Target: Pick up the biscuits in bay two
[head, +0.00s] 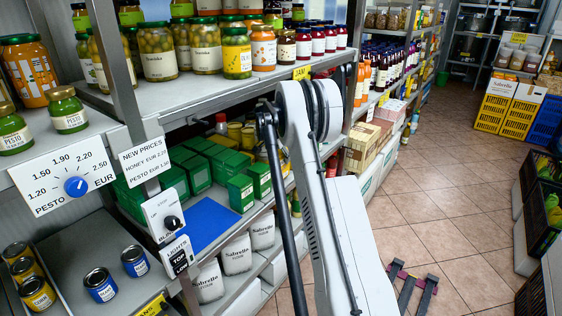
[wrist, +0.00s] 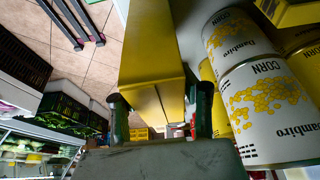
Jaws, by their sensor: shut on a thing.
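In the wrist view, my gripper (wrist: 160,112) is shut on a yellow box (wrist: 152,50). The box lies between the two dark fingers and reaches toward the top of the picture. No lettering shows on its visible faces, so I cannot read whether it is the biscuits. White and yellow corn cans (wrist: 270,110) stand close to the right of the box; a small gap seems to separate them. In the head view, the gripper and the box are hidden behind my arm and the shelves.
Green boxes (head: 240,193) and a blue mat (head: 205,222) are on the middle shelf (head: 268,208). Jars line the shelf above. Small cans (head: 100,285) stand at lower left. The tiled aisle (head: 450,200) is mostly open, with crates (head: 545,190) at right.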

